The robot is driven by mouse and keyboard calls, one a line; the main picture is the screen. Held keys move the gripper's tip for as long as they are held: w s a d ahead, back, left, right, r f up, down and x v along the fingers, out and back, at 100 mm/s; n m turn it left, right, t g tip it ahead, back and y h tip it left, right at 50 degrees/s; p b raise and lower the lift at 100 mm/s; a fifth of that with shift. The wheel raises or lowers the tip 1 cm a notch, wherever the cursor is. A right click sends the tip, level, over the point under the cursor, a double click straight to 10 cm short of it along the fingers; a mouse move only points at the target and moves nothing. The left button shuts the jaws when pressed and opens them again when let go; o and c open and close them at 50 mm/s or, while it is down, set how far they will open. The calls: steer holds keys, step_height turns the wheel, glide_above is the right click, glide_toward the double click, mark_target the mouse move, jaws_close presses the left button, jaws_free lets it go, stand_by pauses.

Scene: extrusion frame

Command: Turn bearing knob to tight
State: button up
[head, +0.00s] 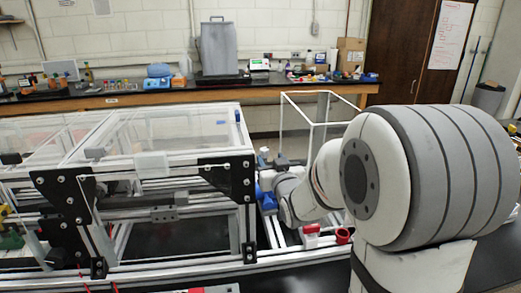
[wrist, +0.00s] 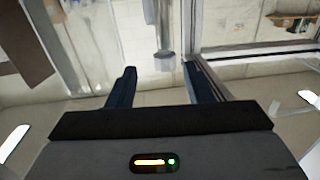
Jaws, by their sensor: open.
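The extrusion frame (head: 150,165) has clear panels and black corner plates and stands at left in the head view. I cannot surely pick out the bearing knob. A grey block (head: 163,213) sits on a front rail of the frame. My gripper (wrist: 159,68) shows two dark blue fingers, apart, with nothing held. Beyond the gap, an upright metal bar ends in a small grey block (wrist: 165,63); I cannot tell whether it is the knob or how far off it is. In the head view my arm's end is at the frame's right side, its fingertips mostly hidden.
A red-and-white part (head: 311,236) and a red ring (head: 343,236) lie on the dark table right of the frame. A thin white open frame (head: 315,122) stands behind. A wooden bench (head: 130,99) with lab items runs along the back wall. My arm blocks the right side.

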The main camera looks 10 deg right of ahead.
mark_target(263, 150)
steer(key=w, duration=0.2)
steer(key=w+p, duration=0.1)
steer(key=w, duration=0.1)
steer(key=w+a, duration=0.1)
steer(key=w, duration=0.2)
steer(key=shift+p, duration=0.4)
steer(key=shift+c, duration=0.5)
